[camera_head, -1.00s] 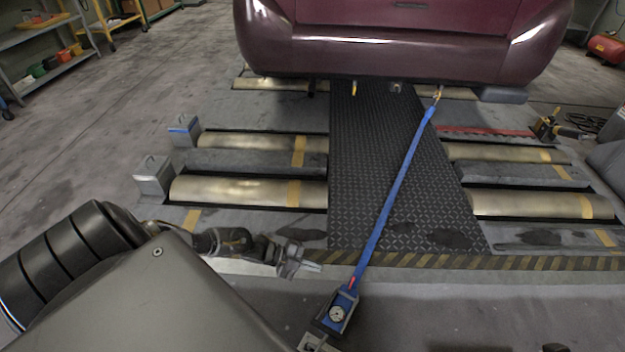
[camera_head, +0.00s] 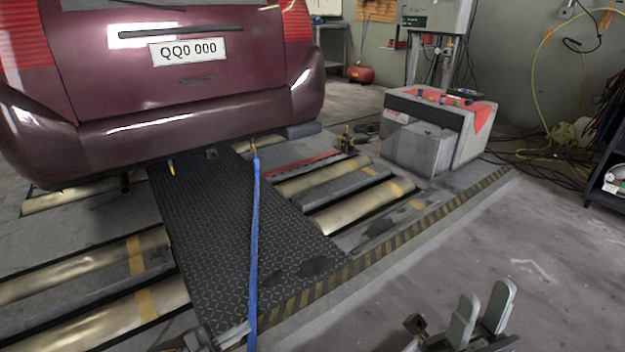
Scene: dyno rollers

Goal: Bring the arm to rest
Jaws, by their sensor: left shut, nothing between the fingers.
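My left gripper (camera_head: 238,333) is at the bottom edge, left of centre, just left of the blue strap. Its fingers are closed together and nothing shows between them; most of its arm is out of view. My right gripper (camera_head: 482,312) is at the bottom right over bare floor, with its two pale fingers pointing up and a gap between them. Nothing is between these fingers.
A taut blue strap (camera_head: 255,240) runs from the maroon car's (camera_head: 190,125) rear down past the bottom edge. Rollers (camera_head: 362,208) flank a black tread plate (camera_head: 225,225). A grey cabinet (camera_head: 418,148) stands back right.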

